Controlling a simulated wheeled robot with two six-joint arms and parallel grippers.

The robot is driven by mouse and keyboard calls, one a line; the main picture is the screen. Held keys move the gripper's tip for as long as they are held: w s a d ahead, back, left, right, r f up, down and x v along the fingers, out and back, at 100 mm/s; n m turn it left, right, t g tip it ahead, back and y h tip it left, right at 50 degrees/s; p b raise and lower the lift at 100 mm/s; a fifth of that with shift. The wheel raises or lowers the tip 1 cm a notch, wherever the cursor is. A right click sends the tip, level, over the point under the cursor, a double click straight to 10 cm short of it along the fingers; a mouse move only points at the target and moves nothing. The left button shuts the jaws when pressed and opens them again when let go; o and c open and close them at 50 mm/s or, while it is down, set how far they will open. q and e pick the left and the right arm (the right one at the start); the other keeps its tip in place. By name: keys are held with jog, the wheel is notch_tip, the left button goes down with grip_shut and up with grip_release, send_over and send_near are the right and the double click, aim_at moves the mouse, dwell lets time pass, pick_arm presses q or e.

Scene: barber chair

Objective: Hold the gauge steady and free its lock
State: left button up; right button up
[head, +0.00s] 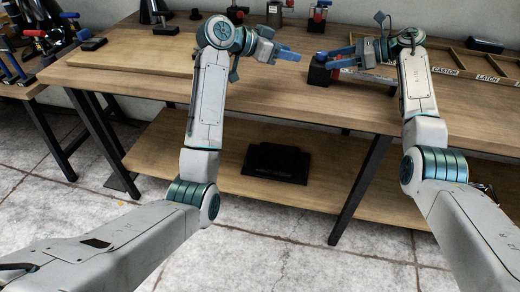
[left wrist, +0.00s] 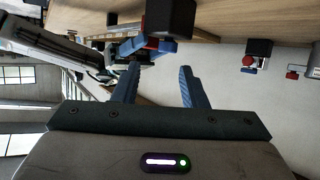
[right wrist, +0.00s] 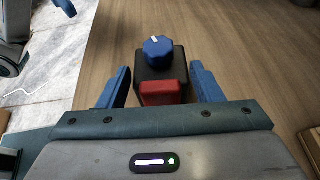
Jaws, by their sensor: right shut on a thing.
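The gauge looks like a small black block (right wrist: 160,62) with a blue knob (right wrist: 158,50) on its far end and a red part (right wrist: 163,93) at its near end. It stands on the wooden table, and in the head view (head: 320,76) it is a dark block. My right gripper (right wrist: 162,84) is shut on it, with one blue finger on each side. In the left wrist view the gauge (left wrist: 168,16) is at the top, beyond the left fingers. My left gripper (left wrist: 160,84) is open and empty, and in the head view (head: 292,54) it is left of the gauge, apart from it.
A wooden tray (head: 440,68) with labelled compartments lies at the right behind my right arm. A red-topped black device (head: 318,16) and a metal container (head: 273,12) stand at the back. A wooden board (head: 130,50) lies at the left. The table's front edge is clear.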

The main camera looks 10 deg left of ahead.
pick_arm(q)
jog(key=s+f, duration=0.3)
jog(key=s+d+f+g, duration=0.1)
jog(key=s+f, duration=0.2)
jog(key=s+d+f+g+h, duration=0.1)
jog(key=s+f, duration=0.2)
jog(key=s, duration=0.1)
jog(key=shift+f+n, duration=0.1)
jog(key=shift+n, duration=0.3)
jog(key=s+a+f+n+y, duration=0.1)
jog(key=s+a+f, duration=0.1)
jog(key=f, duration=0.3)
jog(key=s+a+f+n+t+y, duration=0.1)
jog(key=s+a+f+n+y, duration=0.1)
jog(key=f, duration=0.4)
jog(key=shift+s+a+f, duration=0.2)
jog(key=shift+s+a, duration=0.6)
jog(key=shift+a, duration=0.15)
notch_tip(320, 180, up, 30)
jog(key=f+g+y, duration=0.1)
jog(key=g+y, duration=0.2)
jog(key=y, duration=0.4)
send_over(322, 53)
jog(key=s+a, duration=0.3)
jog(key=s, duration=0.1)
jog(key=shift+n, duration=0.3)
jog(key=x, duration=1.1)
jog(key=shift+w+d, duration=0.15)
jog(key=shift+d, duration=0.2)
